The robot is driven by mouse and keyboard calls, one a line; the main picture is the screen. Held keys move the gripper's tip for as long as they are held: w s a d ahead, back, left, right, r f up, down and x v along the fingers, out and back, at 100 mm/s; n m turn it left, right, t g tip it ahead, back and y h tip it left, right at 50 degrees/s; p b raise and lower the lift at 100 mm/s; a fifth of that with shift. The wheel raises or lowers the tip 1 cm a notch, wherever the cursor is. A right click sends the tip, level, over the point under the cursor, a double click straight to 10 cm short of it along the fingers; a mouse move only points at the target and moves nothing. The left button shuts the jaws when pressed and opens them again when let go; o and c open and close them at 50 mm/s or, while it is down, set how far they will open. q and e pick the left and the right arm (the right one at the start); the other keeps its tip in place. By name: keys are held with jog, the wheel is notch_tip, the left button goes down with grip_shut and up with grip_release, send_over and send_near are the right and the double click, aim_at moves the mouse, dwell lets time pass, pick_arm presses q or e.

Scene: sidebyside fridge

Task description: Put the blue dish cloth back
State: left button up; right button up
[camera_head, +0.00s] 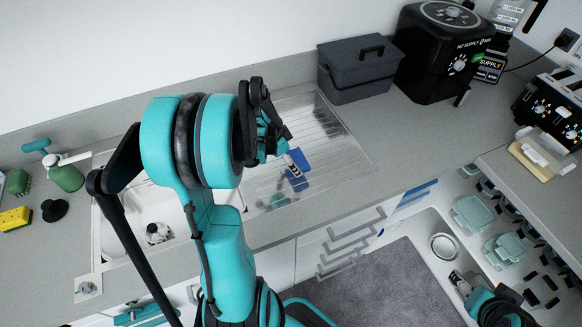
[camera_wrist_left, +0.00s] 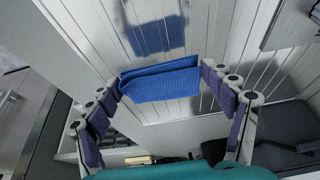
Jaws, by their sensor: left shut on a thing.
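The blue dish cloth (camera_head: 298,161) is folded and held just above the ribbed metal drainboard (camera_head: 335,135) beside the sink. My left gripper (camera_head: 284,157) is shut on it. In the left wrist view the cloth (camera_wrist_left: 160,83) spans between the two fingertips, gripped at its ends, with its blue reflection on the ribbed metal behind it. My right gripper (camera_head: 459,284) is low at the bottom right, near the pale shelf; its fingers are too small to read.
A dark grey lidded box (camera_head: 357,70) and a black air fryer (camera_head: 440,55) stand behind the drainboard. A white sink (camera_head: 155,218), a green bottle (camera_head: 67,177) and a yellow sponge (camera_head: 15,219) are left. Counter right of the drainboard is clear. Teal containers (camera_head: 472,213) sit lower right.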

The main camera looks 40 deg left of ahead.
pick_arm(q)
notch_tip(320, 180, down, 4)
jog(key=shift+r+b, duration=0.25)
jog(key=shift+b, duration=0.35)
jog(key=shift+f, duration=0.25)
jog(key=o, duration=1.3)
jog(key=shift+b, duration=0.3)
jog(key=shift+o, duration=1.4)
